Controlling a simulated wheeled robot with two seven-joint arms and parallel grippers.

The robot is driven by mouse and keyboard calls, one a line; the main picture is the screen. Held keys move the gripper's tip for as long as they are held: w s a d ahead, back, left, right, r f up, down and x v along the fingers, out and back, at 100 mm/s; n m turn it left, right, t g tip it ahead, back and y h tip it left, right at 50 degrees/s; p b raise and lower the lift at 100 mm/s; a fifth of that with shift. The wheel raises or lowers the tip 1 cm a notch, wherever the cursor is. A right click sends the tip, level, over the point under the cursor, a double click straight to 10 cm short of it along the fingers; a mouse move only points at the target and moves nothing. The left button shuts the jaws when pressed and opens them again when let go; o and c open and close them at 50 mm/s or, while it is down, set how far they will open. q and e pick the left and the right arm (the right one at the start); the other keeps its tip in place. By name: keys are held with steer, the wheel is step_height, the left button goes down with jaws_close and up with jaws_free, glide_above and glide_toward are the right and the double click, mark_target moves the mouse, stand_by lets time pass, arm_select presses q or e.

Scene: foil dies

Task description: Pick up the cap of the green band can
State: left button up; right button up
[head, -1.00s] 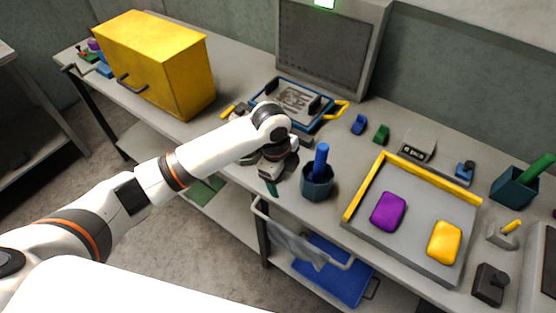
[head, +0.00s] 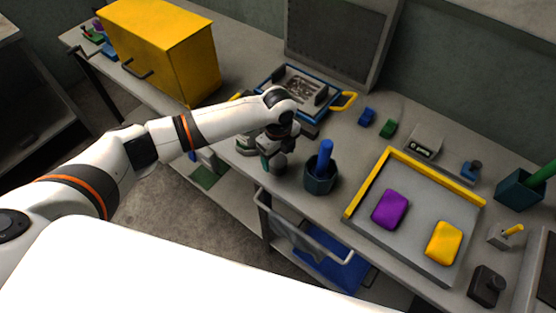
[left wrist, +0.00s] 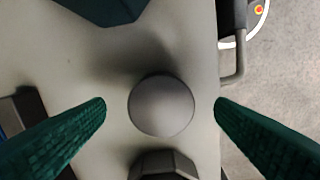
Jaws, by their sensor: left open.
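In the left wrist view a round grey top (left wrist: 161,106), seen from above, lies between my two dark green fingers. It looks like the cap, but no green band shows, so I cannot tell which can it belongs to. My left gripper (left wrist: 160,115) is open, with one finger on each side of the round top and a gap on both sides. In the head view my left gripper (head: 271,163) points down over the front edge of the bench, left of the teal cup, and my arm and hand hide most of what is beneath. My right gripper is not seen.
A teal cup with a blue stick (head: 321,177) stands close to the right of my gripper. A dark faceted object (left wrist: 163,165) is close to the round top. A blue-rimmed tray (head: 317,117) lies behind. A grey tray (head: 411,229) holds purple and yellow blocks.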

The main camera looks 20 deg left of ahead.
mark_target(278, 160)
arm_select(q)
step_height(278, 160, down, 2)
steer(key=shift+f, duration=0.65)
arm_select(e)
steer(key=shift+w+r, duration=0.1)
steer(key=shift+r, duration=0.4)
arm_select(q)
steer(key=shift+c, duration=0.2)
steer(key=shift+a, duration=0.1)
steer(key=c, duration=1)
